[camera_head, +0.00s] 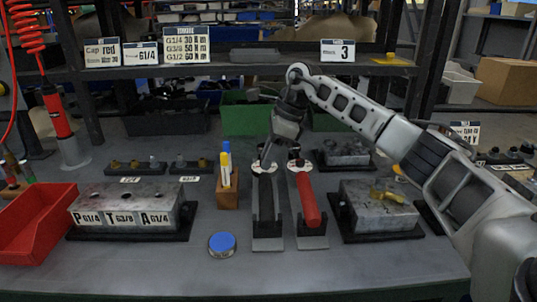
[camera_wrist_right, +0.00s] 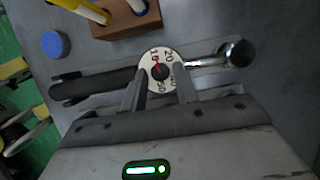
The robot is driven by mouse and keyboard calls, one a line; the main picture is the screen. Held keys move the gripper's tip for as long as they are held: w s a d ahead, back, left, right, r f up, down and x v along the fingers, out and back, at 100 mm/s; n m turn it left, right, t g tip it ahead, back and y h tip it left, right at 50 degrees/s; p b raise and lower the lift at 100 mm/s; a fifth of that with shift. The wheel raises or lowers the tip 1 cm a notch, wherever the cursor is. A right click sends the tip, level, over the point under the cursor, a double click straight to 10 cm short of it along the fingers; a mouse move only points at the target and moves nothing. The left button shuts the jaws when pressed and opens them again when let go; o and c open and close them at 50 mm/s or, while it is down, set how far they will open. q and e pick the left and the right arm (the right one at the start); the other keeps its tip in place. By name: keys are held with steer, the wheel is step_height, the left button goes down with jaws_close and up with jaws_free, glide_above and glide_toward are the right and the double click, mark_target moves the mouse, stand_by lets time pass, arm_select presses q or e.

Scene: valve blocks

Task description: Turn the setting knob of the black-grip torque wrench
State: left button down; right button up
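The black-grip torque wrench (camera_head: 265,205) lies on a grey holder in the middle of the table. Its white dial (camera_wrist_right: 148,58) with numbers and its dark setting knob (camera_wrist_right: 160,73) show in the right wrist view. A red mark on the knob lies near the 10. The black grip (camera_wrist_right: 100,86) extends left and the chrome head (camera_wrist_right: 236,54) right. My right gripper (camera_head: 267,160) is over the dial; in the right wrist view its fingers (camera_wrist_right: 157,90) are apart, at either side of the knob's lower part. Contact cannot be told. My left gripper is out of view.
A red-grip torque wrench (camera_head: 308,200) lies just right. A wooden pen block (camera_head: 227,196) and a blue round lid (camera_head: 222,244) are to the left. Valve blocks (camera_head: 130,207) (camera_head: 378,207) stand on both sides. A red bin (camera_head: 38,225) is far left. The front table is clear.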

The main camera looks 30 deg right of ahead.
steer(key=shift+c, duration=0.3)
jaws_close()
